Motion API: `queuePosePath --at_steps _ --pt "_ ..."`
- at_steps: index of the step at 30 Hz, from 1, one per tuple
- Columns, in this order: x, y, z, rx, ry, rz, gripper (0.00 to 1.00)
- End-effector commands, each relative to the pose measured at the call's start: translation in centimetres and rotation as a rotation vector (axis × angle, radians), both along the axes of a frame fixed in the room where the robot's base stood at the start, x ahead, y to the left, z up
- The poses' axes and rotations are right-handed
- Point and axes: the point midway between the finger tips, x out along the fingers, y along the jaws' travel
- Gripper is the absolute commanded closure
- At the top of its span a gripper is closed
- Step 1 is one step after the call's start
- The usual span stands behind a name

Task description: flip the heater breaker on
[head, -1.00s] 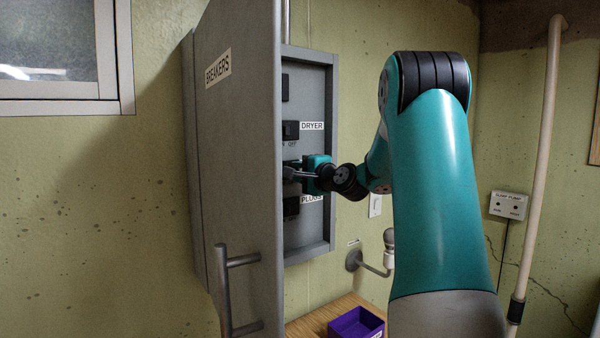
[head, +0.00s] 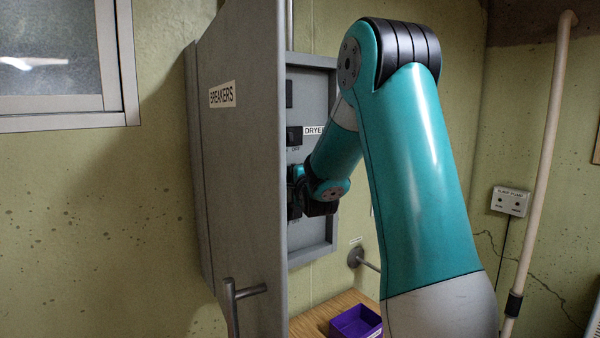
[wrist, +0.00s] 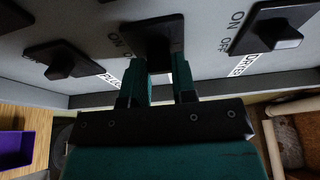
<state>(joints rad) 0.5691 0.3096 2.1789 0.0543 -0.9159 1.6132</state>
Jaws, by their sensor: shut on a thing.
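The grey breaker panel (head: 318,75) holds a column of black breakers behind its open door (head: 240,170). My gripper is at the breaker between DRYER and PLUGS, mostly hidden by my wrist in the head view. In the wrist view my gripper (wrist: 164,72) is shut on that middle breaker's switch, whose black plate (wrist: 152,36) shows beyond the fingers. ON and OFF are printed beside it; its name label is covered, and the lever's position cannot be told. The dryer breaker (wrist: 272,34) is to the right, the plugs breaker (wrist: 60,60) to the left.
The open door, with a bar handle (head: 233,305), stands close to the left of my wrist. A purple bin (head: 352,322) sits on the wooden surface (head: 312,322) below. A pipe fitting (head: 357,258) and a sump pump box (head: 510,201) are on the wall to the right.

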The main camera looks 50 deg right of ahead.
Motion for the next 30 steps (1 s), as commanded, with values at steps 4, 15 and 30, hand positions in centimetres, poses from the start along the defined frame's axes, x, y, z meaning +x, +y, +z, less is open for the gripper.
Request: queuePosePath --at_steps 4,15,30 --pt "0.38 0.68 -0.47 -0.004 -0.006 -0.054 0.99" --pt "0.53 1.02 -0.54 -0.002 -0.008 -0.172 0.98" --pt "0.57 1.05 0.07 0.000 -0.004 -0.213 0.98"
